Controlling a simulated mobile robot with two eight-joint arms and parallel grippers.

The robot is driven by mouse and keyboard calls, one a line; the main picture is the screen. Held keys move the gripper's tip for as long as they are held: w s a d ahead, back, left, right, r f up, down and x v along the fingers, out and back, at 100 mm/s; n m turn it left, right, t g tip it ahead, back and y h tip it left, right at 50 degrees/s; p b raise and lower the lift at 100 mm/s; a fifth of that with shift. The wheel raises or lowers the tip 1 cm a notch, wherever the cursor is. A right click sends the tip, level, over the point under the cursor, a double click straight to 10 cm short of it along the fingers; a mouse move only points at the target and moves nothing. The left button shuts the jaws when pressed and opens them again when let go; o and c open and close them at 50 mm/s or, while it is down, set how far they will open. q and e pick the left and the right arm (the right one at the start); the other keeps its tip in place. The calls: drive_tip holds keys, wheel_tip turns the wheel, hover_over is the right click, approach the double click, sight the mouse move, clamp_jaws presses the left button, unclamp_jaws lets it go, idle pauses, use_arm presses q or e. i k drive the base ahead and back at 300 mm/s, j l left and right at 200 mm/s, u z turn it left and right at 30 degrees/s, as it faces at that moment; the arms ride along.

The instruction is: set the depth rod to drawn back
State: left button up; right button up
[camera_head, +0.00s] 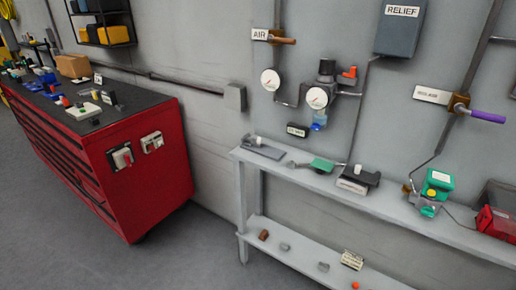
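No part that I can surely call the depth rod shows in the head view; the things on the bench are too small to tell. On the grey bench (400,208) against the wall lies a flat grey plate with a small pale upright part (262,148). Beside it lies a green-bodied tool (321,165). A black device with a white label (358,179) stands further right. A green and white valve actuator (436,188) stands right of that. Neither of my grippers is in view.
A red tool cabinet (150,175) with items on its dark top stands at left. Gauges (317,98), pipes, a relief box (401,28) and a purple-handled valve (486,117) are on the wall. A red box (496,221) sits at right. The floor between cabinet and bench is clear.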

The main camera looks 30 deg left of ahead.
sight(259, 144)
drive_tip(key=i+j, duration=0.4)
drive_tip(key=i+j+u, duration=0.15)
drive_tip(key=i+j, duration=0.2)
drive_tip(key=i, duration=0.15)
